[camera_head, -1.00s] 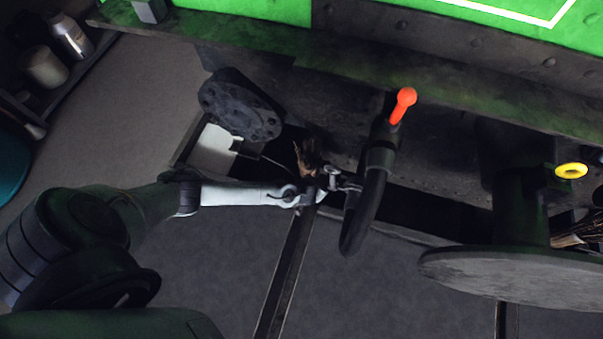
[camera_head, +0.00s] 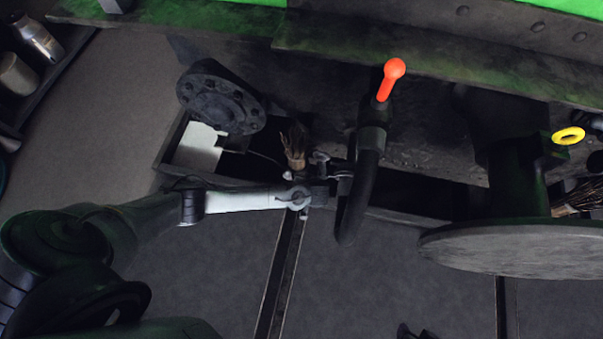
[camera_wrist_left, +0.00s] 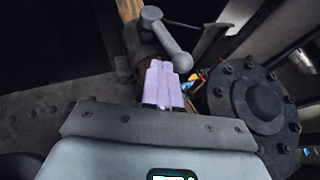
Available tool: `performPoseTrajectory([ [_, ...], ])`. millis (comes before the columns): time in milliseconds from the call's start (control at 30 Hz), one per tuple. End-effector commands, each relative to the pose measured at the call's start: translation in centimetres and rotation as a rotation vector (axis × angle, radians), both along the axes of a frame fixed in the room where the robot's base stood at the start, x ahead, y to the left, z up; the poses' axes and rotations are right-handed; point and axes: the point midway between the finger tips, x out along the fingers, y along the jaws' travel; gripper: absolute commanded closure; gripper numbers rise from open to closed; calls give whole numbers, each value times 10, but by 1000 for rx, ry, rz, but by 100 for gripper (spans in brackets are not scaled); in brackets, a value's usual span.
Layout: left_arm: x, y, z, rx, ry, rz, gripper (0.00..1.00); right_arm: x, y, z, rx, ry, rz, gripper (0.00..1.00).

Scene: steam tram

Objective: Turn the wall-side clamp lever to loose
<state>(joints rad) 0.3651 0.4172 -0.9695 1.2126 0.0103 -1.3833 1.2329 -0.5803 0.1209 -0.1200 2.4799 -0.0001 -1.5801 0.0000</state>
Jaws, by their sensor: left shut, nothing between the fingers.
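A small grey clamp lever (camera_head: 336,169) sits beside the lower end of the black curved hose (camera_head: 358,200). In the left wrist view the lever (camera_wrist_left: 165,36) is a bent grey arm with a round knob, slanting down to the right. My left gripper (camera_head: 318,180) is just below and left of it in the head view. Its pale lilac fingers (camera_wrist_left: 160,75) are shut and empty, with the tips close to the knob; I cannot tell whether they touch. A small dark part (camera_head: 414,332) at the bottom edge may be my right gripper, mostly cut off.
A bolted flange (camera_head: 220,97) and a brush (camera_head: 296,148) are near my left gripper, above an open trough. An orange-red handle (camera_head: 390,80) stands above the hose. A yellow ring (camera_head: 568,135) and a round grey seat (camera_head: 515,247) are at right. The floor in front is clear.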

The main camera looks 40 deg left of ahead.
Motion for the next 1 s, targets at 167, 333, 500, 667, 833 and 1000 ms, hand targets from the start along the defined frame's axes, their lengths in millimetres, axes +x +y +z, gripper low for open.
performPoseTrajectory([
  [167,6,15,-28,1,1,0,100,0,1,-23,4,0,-3,57],
  [333,11,25,-41,0,-1,0,100,0,1,-34,5,0,-4,57],
  [500,12,30,-47,-1,0,0,100,0,1,-38,5,0,-4,57],
  [667,13,31,-47,-1,0,-1,100,0,1,-38,4,0,-3,57],
  [833,13,31,-47,-1,0,-1,100,0,0,-37,-1,0,1,57],
  [1000,16,24,-46,-28,-10,-19,100,0,-1,-34,-4,0,3,57],
])
